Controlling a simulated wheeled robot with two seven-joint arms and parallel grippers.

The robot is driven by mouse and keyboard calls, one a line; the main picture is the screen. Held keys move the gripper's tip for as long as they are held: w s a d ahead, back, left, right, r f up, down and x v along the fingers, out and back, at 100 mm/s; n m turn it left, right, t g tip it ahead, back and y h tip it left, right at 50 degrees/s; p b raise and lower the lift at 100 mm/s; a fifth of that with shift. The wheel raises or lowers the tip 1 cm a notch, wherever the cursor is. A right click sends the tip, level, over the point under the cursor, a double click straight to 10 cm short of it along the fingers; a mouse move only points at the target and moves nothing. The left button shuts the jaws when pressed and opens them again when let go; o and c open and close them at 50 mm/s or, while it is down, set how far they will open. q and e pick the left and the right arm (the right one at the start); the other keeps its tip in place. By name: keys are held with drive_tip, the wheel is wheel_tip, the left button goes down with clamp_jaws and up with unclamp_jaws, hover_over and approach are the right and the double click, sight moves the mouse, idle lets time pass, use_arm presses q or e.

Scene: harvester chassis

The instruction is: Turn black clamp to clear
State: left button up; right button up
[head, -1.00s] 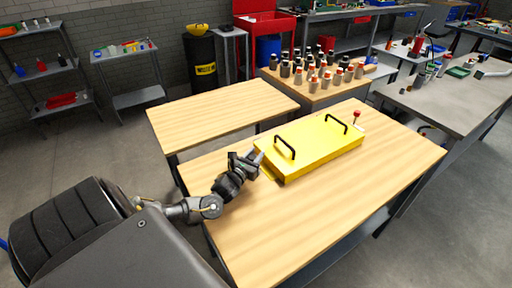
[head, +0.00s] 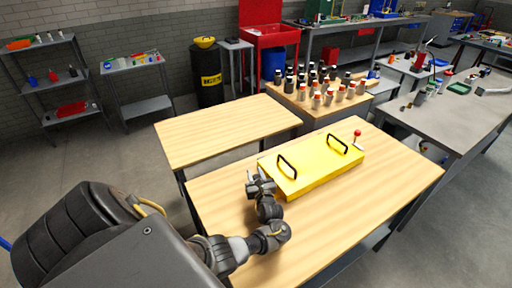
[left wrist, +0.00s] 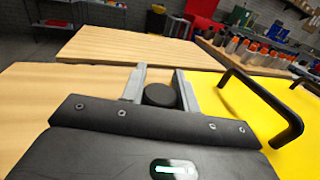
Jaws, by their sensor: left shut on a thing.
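The yellow chassis (head: 318,165) lies on the wooden table, with two black handles on top. My left gripper (head: 258,180) is at its left end in the head view, low over the table. In the left wrist view my left gripper (left wrist: 159,84) has a round black knob (left wrist: 160,95) between its two fingers, and it is shut on it. This knob looks like the top of the black clamp; its lower part is hidden by the gripper body. The clamp cannot be made out in the head view. My right gripper is not in view.
A lever with a red ball (head: 357,133) stands at the chassis's far right end. A black handle (left wrist: 262,105) rises close to the right of my left gripper. An empty wooden table (head: 225,130) stands behind. Several bottles (head: 318,90) crowd another table at the back.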

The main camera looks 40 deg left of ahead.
use_arm(q)
drive_tip(key=shift+a+r+n+g+y, duration=0.15)
drive_tip(key=shift+n+g+y, duration=0.3)
drive_tip(key=shift+g, duration=0.25)
drive_tip(key=o, duration=1)
drive_tip(key=shift+c, duration=0.2)
drive_tip(key=v, duration=1.1)
drive_tip(key=shift+s, duration=0.15)
drive_tip(key=shift+a, duration=0.1)
